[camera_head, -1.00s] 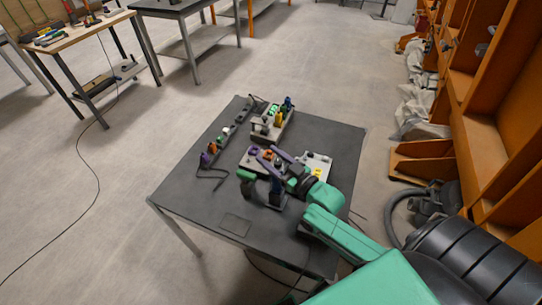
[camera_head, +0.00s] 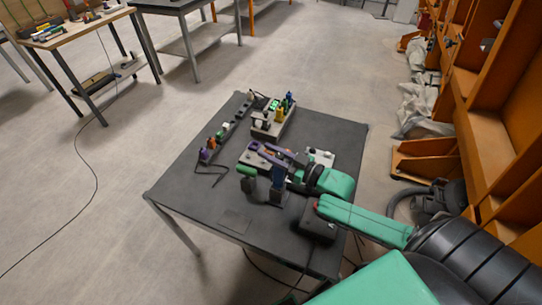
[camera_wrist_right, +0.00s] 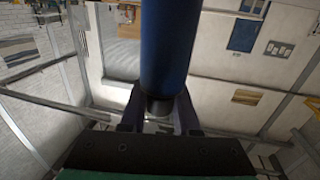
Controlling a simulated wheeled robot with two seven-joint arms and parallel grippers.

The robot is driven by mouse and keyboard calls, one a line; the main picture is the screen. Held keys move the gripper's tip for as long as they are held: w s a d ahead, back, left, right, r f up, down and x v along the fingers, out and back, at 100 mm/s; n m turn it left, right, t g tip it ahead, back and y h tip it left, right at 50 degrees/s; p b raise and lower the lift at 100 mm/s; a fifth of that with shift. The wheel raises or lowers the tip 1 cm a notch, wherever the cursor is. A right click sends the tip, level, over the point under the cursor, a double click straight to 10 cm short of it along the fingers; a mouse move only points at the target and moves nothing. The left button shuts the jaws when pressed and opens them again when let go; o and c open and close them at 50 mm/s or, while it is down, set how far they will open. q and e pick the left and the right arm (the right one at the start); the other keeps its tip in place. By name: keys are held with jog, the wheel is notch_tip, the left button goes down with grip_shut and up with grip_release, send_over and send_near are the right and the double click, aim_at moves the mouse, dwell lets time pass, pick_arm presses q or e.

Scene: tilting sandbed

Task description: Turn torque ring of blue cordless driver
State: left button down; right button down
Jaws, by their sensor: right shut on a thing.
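The torque ring cannot be made out. My left gripper is not in view.
A black box (camera_head: 318,220) with a cable is at the front right. The front left of the table is clear.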

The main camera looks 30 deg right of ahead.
jog(key=s+n+g+y+b, duration=0.1)
jog(key=n+g+y+b, duration=0.1)
jog(key=n+g+b, duration=0.3)
jog(key=s+n+g+y+b, duration=0.1)
jog(key=n+g+y+b, duration=0.1)
jog(key=n+g+b, duration=0.4)
jog(key=s+a+n+g+y+b, duration=0.1)
jog(key=n+g+b, duration=0.4)
jog(key=g+b, duration=0.7)
jog(key=shift+s+a+f+n+y+b, duration=0.1)
jog(key=shift+s+n+y+b, duration=0.35)
jog(key=shift+y+b, duration=1)
jog(key=shift+h+b, duration=0.3)
jog(key=shift+h, duration=0.05)
jog(key=c, duration=0.6)
grip_release()
notch_tip(320, 180, up, 20)
jog(key=p, duration=1)
jog(key=shift+p, duration=0.4)
